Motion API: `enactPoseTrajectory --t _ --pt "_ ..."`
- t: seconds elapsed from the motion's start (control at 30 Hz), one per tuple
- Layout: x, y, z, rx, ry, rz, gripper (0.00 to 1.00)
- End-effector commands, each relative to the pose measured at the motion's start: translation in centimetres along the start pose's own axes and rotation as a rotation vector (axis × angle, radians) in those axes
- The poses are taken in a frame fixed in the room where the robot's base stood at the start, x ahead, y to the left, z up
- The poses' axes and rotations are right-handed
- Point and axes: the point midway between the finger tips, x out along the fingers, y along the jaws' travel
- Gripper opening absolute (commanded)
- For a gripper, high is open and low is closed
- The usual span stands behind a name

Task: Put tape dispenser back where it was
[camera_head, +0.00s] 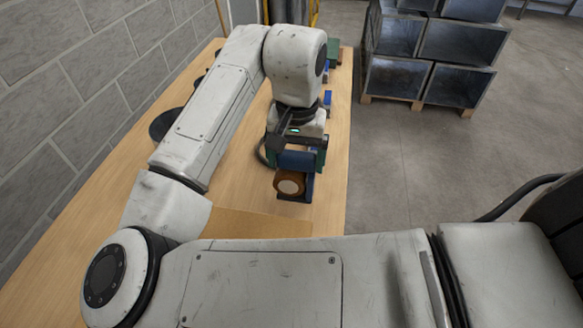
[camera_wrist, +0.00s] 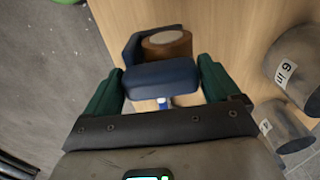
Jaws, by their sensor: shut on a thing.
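The tape dispenser (camera_head: 309,187) is dark blue with a roll of brown tape facing the near side in the head view. In the wrist view the dispenser (camera_wrist: 160,76) sits between the green fingers of my gripper (camera_wrist: 160,88), with its tape roll beyond the blue body. My gripper (camera_head: 296,158) is shut on the dispenser's blue body and points down over the wooden table (camera_head: 235,190). The dispenser's underside is hidden, so I cannot tell whether it touches the table.
A brown flat sheet (camera_head: 250,223) lies on the near part of the table. Grey cylinders, one labelled "6 in" (camera_wrist: 298,68), stand beside the gripper. Blue (camera_head: 327,98) and green (camera_head: 334,48) items are farther along. Metal ducts (camera_head: 397,80) are stacked on the floor at right.

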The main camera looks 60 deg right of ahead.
Motion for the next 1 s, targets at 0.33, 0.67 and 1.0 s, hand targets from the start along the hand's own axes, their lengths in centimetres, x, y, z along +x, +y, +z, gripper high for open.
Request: enactPoseTrajectory --t 0.33,0.67,1.0 --pt "2.6 -1.1 -0.7 0.000 -0.001 0.001 0.49" --pt "4.5 -1.1 -0.7 0.000 0.002 -0.001 0.49" --pt "4.8 -1.0 -0.7 0.000 0.001 -0.001 1.00"
